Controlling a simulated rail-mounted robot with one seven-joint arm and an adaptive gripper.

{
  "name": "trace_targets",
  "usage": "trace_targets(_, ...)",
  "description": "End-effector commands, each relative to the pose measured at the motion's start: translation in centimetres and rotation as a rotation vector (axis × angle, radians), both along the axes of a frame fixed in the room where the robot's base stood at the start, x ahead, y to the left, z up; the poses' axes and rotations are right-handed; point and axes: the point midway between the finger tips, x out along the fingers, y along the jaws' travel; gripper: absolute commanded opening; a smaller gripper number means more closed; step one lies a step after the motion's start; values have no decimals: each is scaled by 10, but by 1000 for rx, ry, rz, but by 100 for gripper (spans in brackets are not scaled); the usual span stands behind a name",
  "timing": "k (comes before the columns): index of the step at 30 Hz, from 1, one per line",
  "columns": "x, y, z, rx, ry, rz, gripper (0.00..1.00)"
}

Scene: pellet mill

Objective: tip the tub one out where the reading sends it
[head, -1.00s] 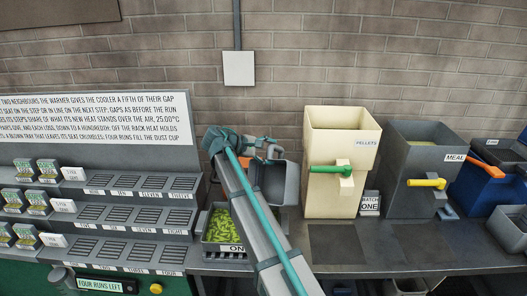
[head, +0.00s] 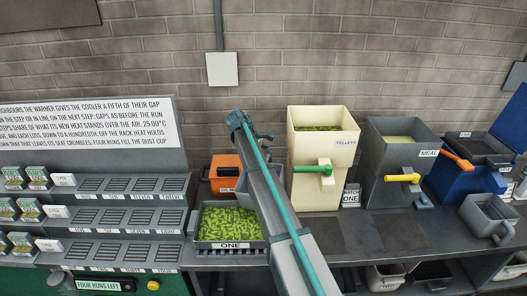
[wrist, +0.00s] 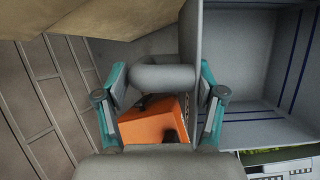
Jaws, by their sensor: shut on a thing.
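My gripper (wrist: 163,88) is shut on the grey handle (wrist: 165,76) of a grey vessel (wrist: 245,65) with blue lines inside. The part of its inside that shows in the wrist view is bare. The grey tub marked ONE (head: 231,246) stands on the bench left of my arm, full of green pellets. A cream hopper marked PELLETS (head: 309,155) has green pellets inside and a green handle. A grey hopper marked MEAL (head: 386,150) has a yellow handle and pale contents.
An orange bin (head: 226,170) stands behind tub ONE. A blue bin (head: 470,186) and a grey handled jug (head: 487,211) stand at the right. A slotted rack (head: 105,210) with cards and a text board (head: 90,122) is at the left. The bench before the cream hopper is clear.

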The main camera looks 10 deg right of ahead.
Motion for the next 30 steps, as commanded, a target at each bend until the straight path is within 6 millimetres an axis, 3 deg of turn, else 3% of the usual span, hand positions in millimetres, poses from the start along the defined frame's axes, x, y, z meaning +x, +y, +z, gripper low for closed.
trace_targets(15, 3, -2, -46, 182, 159, 1, 0)
trace_targets(30, 2, -2, -50, 200, 176, 0, 0)
